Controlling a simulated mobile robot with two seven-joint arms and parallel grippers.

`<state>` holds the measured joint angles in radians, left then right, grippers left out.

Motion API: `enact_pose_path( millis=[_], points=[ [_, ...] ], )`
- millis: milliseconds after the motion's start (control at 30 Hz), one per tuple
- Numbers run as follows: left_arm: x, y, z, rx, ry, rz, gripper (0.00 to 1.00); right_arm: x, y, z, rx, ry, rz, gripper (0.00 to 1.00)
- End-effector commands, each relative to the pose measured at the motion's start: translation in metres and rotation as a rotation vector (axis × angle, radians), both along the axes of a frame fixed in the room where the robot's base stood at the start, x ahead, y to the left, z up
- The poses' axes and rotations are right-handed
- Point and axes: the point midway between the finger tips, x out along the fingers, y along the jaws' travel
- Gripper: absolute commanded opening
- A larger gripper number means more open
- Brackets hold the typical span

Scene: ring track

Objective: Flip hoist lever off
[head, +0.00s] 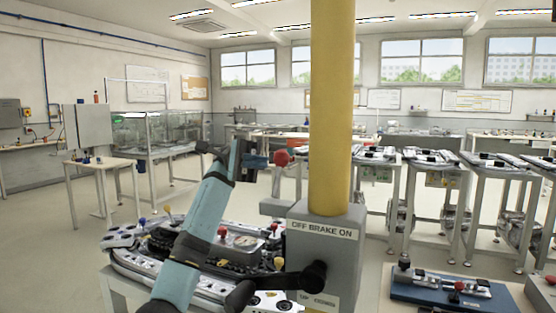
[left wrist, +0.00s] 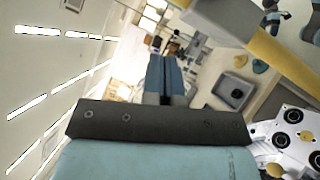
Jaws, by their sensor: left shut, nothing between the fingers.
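A grey control box (head: 325,255) sits at the foot of a yellow column (head: 331,110). Its upper label reads OFF BRAKE ON; the lower label is too small to read surely. A red ball knob (head: 282,158) stands above a grey arm at the box's left side. A black knob (head: 314,275) is on the box's front. I cannot tell surely which is the hoist lever. My left gripper (head: 262,161) is shut and empty, just left of the red knob; contact is unclear. In the left wrist view its fingers (left wrist: 162,75) are together, left of the yellow column (left wrist: 285,60). My right gripper is not in view.
A round track table (head: 130,262) with several coloured knobs lies behind and below my left arm. A blue board (head: 445,290) with small fittings is at the lower right. More tables stand behind at the right (head: 480,160). Open floor (head: 50,250) lies at the left.

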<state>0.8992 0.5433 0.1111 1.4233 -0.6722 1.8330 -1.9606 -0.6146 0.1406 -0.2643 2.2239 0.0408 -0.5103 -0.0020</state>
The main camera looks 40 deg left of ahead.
Motion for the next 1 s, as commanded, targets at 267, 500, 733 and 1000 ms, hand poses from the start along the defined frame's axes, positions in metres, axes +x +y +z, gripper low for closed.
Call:
enact_pose_path(
  millis=[267, 500, 733, 1000],
  points=[
    [-0.018, -0.051, 0.008, 0.000, -0.001, -0.002, 0.00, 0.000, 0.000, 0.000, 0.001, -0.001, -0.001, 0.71],
    [-0.040, -0.089, 0.017, 0.000, -0.003, 0.001, 0.00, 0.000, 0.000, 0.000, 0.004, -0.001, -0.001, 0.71],
    [-0.061, -0.099, 0.025, -0.001, -0.001, -0.001, 0.00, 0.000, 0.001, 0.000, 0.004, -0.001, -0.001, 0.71],
    [-0.064, -0.100, 0.026, -0.001, 0.002, 0.000, 0.00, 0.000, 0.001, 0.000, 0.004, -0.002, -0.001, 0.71]
  ],
)
